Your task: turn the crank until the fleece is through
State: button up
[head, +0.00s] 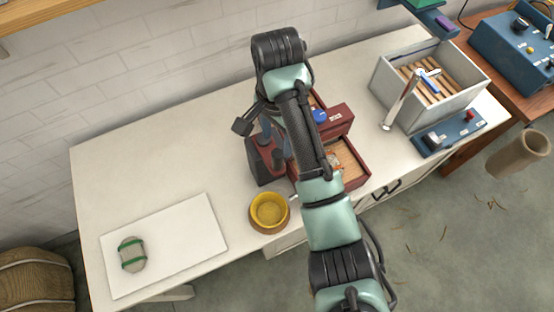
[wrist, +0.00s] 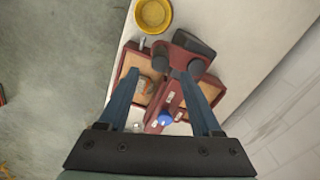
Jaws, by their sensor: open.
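A dark red wooden device (head: 336,121) with tray-like parts stands mid-table, partly hidden behind my arm. It also shows in the wrist view (wrist: 181,50), with dark and grey round parts. A blue knob (head: 320,116) is on it and shows in the wrist view (wrist: 165,118); I cannot tell whether it is the crank's grip. A small orange-and-grey piece (wrist: 146,86) lies in one tray; I cannot tell whether it is fleece. My gripper (head: 271,138) is above the device. Its blue fingers (wrist: 162,76) are apart, with nothing seen held between them.
A yellow bowl (head: 269,211) stands in front of the device. A banded grey-green bundle (head: 132,254) lies on a white board (head: 185,235). A grey slatted box (head: 381,82) and blue control box (head: 452,132) stand right. The table's left middle is clear.

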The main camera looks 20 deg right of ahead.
aim_at(277, 154)
notch_tip(277, 154, down, 6)
jog(key=b, duration=0.4)
jog(key=shift+f+p, duration=0.3)
jog(key=shift+p, duration=0.35)
jog(key=shift+f, duration=1.75)
grip_shut()
